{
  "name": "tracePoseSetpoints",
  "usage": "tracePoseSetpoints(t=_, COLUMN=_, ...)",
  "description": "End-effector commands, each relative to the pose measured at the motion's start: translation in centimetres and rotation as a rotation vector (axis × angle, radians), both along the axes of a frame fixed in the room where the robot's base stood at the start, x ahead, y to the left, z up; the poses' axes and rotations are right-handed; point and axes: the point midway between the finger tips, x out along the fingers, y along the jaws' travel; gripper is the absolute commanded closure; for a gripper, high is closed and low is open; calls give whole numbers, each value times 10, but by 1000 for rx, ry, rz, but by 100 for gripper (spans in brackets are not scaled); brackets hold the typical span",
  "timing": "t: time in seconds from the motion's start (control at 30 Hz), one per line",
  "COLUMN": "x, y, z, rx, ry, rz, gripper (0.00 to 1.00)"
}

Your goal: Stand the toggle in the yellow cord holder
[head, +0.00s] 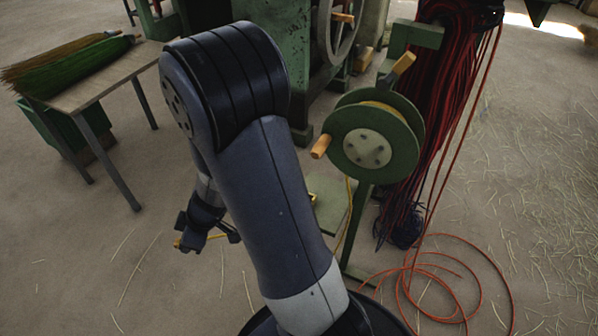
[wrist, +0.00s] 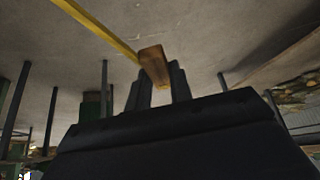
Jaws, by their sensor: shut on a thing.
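My gripper (head: 203,237) hangs low at the left of the head view, well apart from the reel. In the wrist view its dark fingers (wrist: 159,88) are shut on the wooden toggle (wrist: 154,64). A yellow cord (wrist: 98,27) runs from the toggle to the upper left. In the head view only a small yellow-orange bit (head: 189,241) shows at the gripper, and the toggle's ends are unclear. A small yellow piece (head: 312,198) shows beside my forearm near the reel's base plate; I cannot tell if it is the holder. My arm hides part of that area.
A green reel (head: 370,141) with wooden handles and yellow cord stands right of my arm. Red cords (head: 440,110) hang behind it, with loose orange coils (head: 440,275) on the floor. A table (head: 100,80) with brooms stands at left. The left foreground floor is clear.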

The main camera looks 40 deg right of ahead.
Motion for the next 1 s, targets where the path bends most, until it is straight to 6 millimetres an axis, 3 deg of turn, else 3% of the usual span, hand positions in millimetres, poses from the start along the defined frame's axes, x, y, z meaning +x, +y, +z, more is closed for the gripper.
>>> tracePoseSetpoints(t=0.37, x=-40, y=-10, z=-9, rx=-210, ry=172, rz=43, gripper=100)
tracePoseSetpoints(t=0.67, x=-72, y=-30, z=-14, rx=-416, ry=350, rz=34, gripper=100)
tracePoseSetpoints(t=0.77, x=-89, y=-45, z=-14, rx=-535, ry=457, rz=18, gripper=100)
tracePoseSetpoints(t=0.87, x=-112, y=-75, z=-12, rx=-705, ry=623, rz=-11, gripper=100)
tracePoseSetpoints(t=1.0, x=-136, y=-135, z=2, rx=-927, ry=835, rz=-26, gripper=100)
